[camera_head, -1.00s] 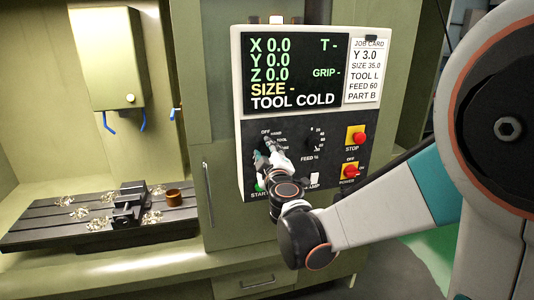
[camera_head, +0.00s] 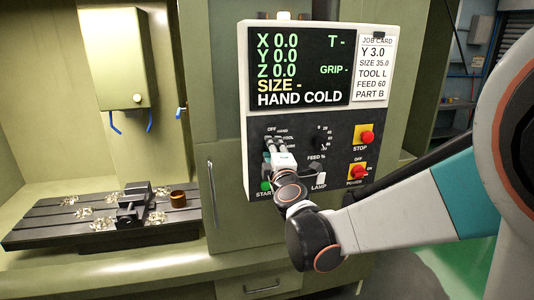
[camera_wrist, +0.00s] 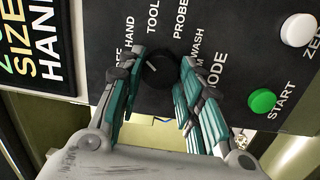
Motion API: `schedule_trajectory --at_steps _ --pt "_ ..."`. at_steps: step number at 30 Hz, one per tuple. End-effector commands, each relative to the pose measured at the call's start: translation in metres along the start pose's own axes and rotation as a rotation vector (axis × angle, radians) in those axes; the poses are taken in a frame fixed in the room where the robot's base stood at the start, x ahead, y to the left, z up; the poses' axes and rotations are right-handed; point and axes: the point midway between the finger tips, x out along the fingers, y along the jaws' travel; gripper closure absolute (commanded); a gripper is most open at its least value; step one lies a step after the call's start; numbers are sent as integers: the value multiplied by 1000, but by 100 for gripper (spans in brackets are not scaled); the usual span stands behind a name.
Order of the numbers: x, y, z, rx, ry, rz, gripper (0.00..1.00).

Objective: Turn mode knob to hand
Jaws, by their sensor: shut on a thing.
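The mode knob (camera_wrist: 158,72) is a dark round knob on the black control panel (camera_wrist: 225,50). In the wrist view its white mark points up and left, toward the side of the HAND label. My gripper (camera_wrist: 160,70) has one finger on each side of the knob and is shut on it. In the head view my gripper (camera_head: 274,145) is at the panel's left part and hides most of the knob. The screen (camera_head: 300,67) reads HAND COLD in its bottom line.
The green START button (camera_wrist: 262,101) and a white button (camera_wrist: 298,28) are beside the knob in the wrist view. The feed knob (camera_head: 320,138), lamp switch (camera_head: 316,170), red STOP button (camera_head: 366,138) and red power switch (camera_head: 357,172) lie right of my gripper.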

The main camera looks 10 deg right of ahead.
Motion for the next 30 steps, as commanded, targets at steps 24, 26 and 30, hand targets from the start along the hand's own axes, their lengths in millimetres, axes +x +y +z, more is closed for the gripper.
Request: schedule_trajectory --at_steps 24,26,30 --pt "0 -1 0 -34 3 2 47" --pt "0 -1 0 -34 3 2 47" --pt "-1 0 0 -34 3 2 47"
